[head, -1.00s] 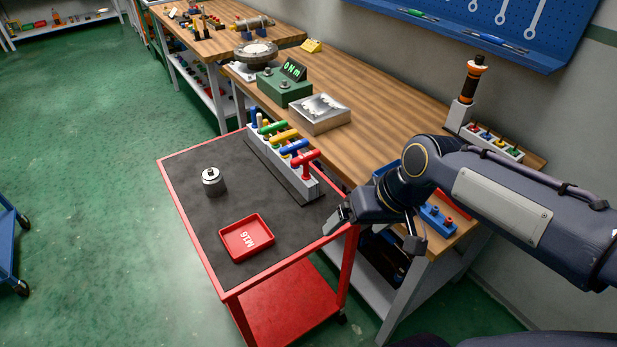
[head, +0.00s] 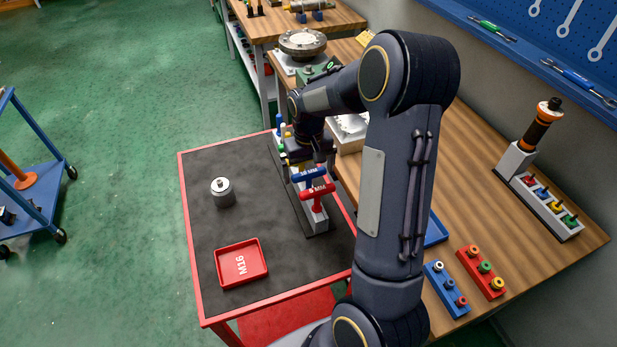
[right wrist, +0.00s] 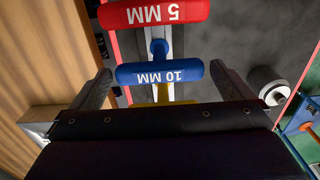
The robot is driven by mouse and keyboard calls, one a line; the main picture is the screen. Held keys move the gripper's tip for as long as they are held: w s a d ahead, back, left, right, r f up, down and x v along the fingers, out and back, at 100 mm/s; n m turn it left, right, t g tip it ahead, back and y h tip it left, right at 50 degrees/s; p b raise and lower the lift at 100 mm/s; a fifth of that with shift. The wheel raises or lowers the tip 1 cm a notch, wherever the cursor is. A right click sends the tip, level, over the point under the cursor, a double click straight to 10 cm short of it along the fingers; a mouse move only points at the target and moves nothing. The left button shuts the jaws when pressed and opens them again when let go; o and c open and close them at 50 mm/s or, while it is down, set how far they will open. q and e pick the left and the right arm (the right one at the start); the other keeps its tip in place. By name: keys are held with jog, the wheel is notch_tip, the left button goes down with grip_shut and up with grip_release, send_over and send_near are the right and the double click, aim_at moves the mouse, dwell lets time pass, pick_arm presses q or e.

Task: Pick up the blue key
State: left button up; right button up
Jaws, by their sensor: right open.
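The blue key (head: 309,174) is a T-handle standing in the grey rack (head: 318,218) on the cart, just behind the red key (head: 317,191). In the right wrist view the blue key (right wrist: 160,72) reads "10 MM" and the red key (right wrist: 154,12) reads "5 MM". My right gripper (head: 307,160) is over the rack by the blue key. In the right wrist view my right gripper (right wrist: 163,80) is open, with one finger off each end of the blue handle; contact is not visible. A yellow key (right wrist: 165,93) is mostly hidden by the gripper. My left gripper is not in view.
The red-edged cart (head: 190,225) also carries a metal cylinder (head: 222,192) and a red M16 tray (head: 241,262). Farther handles in the rack stand close to my gripper. The wooden bench (head: 470,190) lies right of the cart. The cart's left part has free room.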

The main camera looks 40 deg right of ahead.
notch_tip(320, 180, down, 2)
jog(key=shift+f, duration=0.1)
jog(key=c, duration=0.8)
jog(key=shift+r+b, duration=0.65)
jog(key=shift+r, duration=4.4)
jog(key=shift+c, duration=0.2)
